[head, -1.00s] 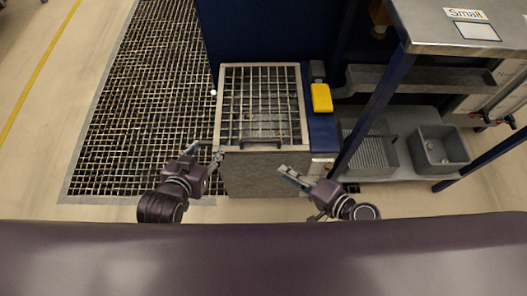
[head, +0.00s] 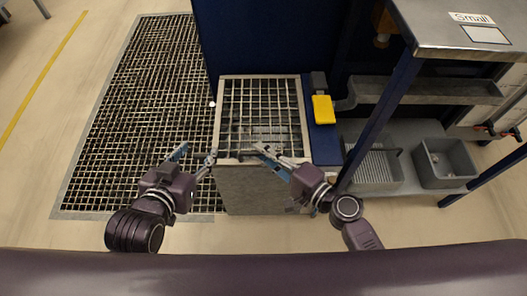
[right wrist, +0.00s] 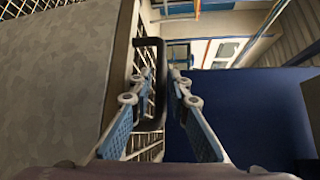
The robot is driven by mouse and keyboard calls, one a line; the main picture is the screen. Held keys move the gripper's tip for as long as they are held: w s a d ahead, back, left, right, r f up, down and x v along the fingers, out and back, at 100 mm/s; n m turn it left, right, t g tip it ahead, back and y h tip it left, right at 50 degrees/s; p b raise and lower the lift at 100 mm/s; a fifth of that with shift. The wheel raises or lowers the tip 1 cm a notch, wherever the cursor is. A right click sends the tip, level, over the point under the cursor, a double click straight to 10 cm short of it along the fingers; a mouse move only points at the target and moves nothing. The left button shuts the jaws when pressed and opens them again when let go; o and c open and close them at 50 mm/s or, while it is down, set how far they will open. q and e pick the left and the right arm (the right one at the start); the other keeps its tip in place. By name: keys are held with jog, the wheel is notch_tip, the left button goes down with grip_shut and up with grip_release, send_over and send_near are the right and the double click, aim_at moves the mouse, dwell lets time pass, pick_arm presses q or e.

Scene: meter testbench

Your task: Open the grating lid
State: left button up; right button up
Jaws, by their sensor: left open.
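The grating lid (head: 262,112) lies closed on top of a grey box (head: 255,190), a metal frame around a mesh. Its dark handle is at the front edge, largely covered by my right gripper (head: 268,156) in the head view. In the right wrist view the black handle (right wrist: 160,90) shows as a loop, and the fingers of my right gripper (right wrist: 163,75) are apart, with the handle's bar seemingly between their tips. I cannot tell whether they touch it. My left gripper (head: 197,154) is open and empty, left of the box's front corner.
A floor grate (head: 135,110) lies to the left. A blue panel (head: 265,38) stands behind the box. A yellow box (head: 323,109) sits right of the lid. A metal table (head: 465,35) and grey bins (head: 442,162) are further right.

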grip_shut()
dwell(0.3)
